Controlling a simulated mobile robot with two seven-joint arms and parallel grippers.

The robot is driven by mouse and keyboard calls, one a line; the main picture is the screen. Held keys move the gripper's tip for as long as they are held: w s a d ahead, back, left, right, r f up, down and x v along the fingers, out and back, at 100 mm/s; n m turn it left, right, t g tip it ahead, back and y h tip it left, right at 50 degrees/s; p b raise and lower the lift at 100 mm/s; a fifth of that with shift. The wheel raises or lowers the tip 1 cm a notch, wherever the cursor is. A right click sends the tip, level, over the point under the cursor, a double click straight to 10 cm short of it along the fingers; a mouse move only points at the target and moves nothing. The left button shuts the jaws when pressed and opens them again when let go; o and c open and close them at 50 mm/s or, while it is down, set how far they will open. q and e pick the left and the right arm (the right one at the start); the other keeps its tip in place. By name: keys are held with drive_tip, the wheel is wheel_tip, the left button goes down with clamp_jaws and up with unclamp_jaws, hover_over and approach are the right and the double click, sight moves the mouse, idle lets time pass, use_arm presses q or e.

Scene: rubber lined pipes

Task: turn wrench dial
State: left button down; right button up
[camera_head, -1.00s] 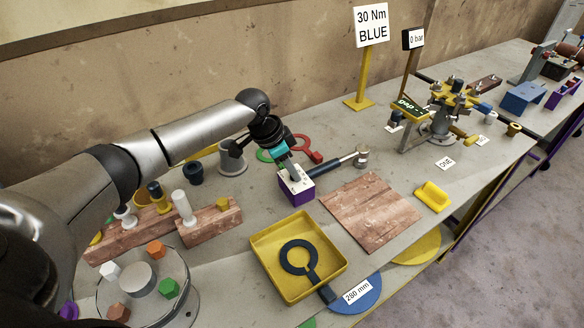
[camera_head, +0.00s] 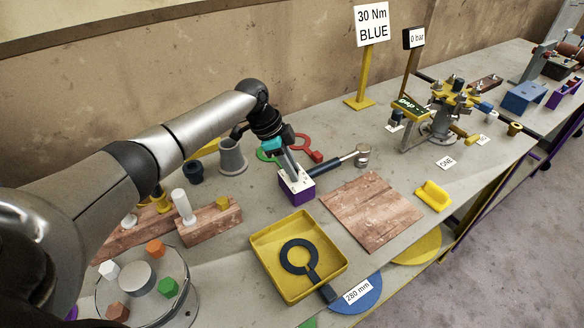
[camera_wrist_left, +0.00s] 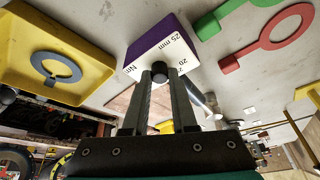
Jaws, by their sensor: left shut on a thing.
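A block with a white marked top and purple sides (camera_head: 299,197) stands on the bench. In the left wrist view, its white face (camera_wrist_left: 172,58) carries print with 20, 25, Nm and mm, and a dark round knob (camera_wrist_left: 160,71) shows on it. My left gripper (camera_head: 293,172) comes down onto the block's top from above. In the left wrist view, its fingers (camera_wrist_left: 160,78) are closed on the knob, which they partly hide. A wrench with a dark handle and silver head (camera_head: 334,164) lies just right of the block. My right gripper is out of view.
A yellow tray (camera_head: 262,281) holding a dark ring spanner is in front of the block. A wooden board (camera_head: 371,210) lies to the right. Red (camera_head: 305,150) and green ring spanners lie behind. A sign reading 30 Nm BLUE (camera_head: 371,25) stands at the back.

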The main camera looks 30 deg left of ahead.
use_arm(q)
drive_tip(key=c, duration=0.7)
unclamp_jaws()
drive_tip(key=p+v, duration=0.2)
drive_tip(key=v, duration=1.3)
